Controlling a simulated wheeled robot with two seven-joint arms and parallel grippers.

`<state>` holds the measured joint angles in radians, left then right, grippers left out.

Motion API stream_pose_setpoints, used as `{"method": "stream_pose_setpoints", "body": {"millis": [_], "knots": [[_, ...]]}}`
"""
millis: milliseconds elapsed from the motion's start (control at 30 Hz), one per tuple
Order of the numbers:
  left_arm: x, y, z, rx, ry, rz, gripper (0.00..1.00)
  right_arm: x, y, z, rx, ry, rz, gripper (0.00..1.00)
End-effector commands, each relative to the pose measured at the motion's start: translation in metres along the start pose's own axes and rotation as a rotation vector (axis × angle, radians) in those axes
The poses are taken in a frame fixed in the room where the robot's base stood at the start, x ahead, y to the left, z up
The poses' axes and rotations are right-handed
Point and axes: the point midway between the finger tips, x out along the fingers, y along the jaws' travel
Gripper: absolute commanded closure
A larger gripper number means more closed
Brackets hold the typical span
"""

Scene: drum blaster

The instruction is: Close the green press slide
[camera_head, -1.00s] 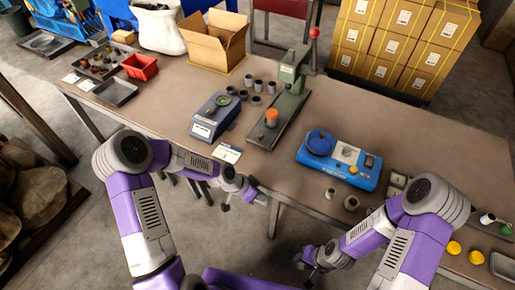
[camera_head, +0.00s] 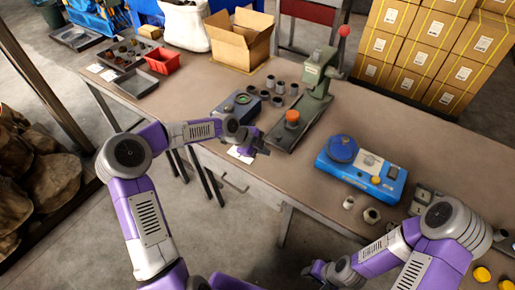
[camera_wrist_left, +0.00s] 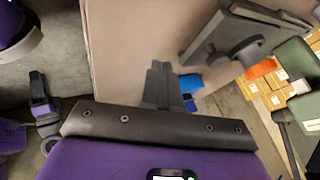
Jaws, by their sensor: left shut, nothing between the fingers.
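The green press (camera_head: 316,76) stands on the table, with a red knob on its lever. Its long base (camera_head: 283,134) runs toward the table's front edge. An orange-topped part (camera_head: 292,116) sits on it, in front of the column. I cannot make out the slide's exact position. My left gripper (camera_head: 262,147) is shut and empty, just left of the base's front end; whether it touches is unclear. In the left wrist view its fingers (camera_wrist_left: 160,84) are together, with green press parts (camera_wrist_left: 292,62) at the right. My right gripper (camera_head: 312,270) is low, in front of the table; its fingers are too small to judge.
A blue device (camera_head: 232,107) lies behind my left gripper, partly hidden by it. A blue-and-white machine (camera_head: 362,168) stands right of the press. Several small dark cups (camera_head: 279,87) stand left of the press column. A cardboard box (camera_head: 240,40) is behind.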

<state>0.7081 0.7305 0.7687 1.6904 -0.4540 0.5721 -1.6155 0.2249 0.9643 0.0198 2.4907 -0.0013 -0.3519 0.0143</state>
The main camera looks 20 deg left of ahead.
Motion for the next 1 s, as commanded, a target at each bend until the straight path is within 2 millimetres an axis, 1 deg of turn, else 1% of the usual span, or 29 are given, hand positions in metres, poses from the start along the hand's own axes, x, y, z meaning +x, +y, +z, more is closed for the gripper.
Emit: {"method": "stream_pose_setpoints", "body": {"millis": [33, 100, 167, 200, 300, 500, 1000], "knots": [[0.015, 0.002, 0.0, 0.003, 0.002, 0.001, 1.0, 0.006, 0.002, 0.0, 0.0, 0.0, 0.0, 0.62], [0.03, 0.002, 0.0, 0.001, 0.002, 0.002, 1.0, 0.011, 0.004, 0.0, 0.0, 0.0, 0.0, 0.62], [0.041, 0.0, 0.0, 0.002, 0.002, 0.0, 1.0, 0.013, 0.005, -0.001, 0.0, 0.0, 0.0, 0.62], [0.041, -0.009, 0.0, 0.002, 0.0, -0.003, 1.0, 0.013, 0.005, -0.001, 0.0, 0.0, 0.0, 0.62], [0.046, -0.019, 0.0, 0.0, 0.0, -0.002, 1.0, 0.015, 0.006, -0.001, 0.0, 0.0, 0.0, 0.62], [0.052, -0.032, 0.0, -0.001, -0.002, -0.001, 1.0, 0.017, 0.006, -0.001, 0.0, 0.0, 0.0, 0.62], [0.052, -0.036, 0.001, -0.003, -0.003, -0.001, 1.0, 0.017, 0.006, -0.001, 0.0, 0.0, 0.0, 0.62]]}}
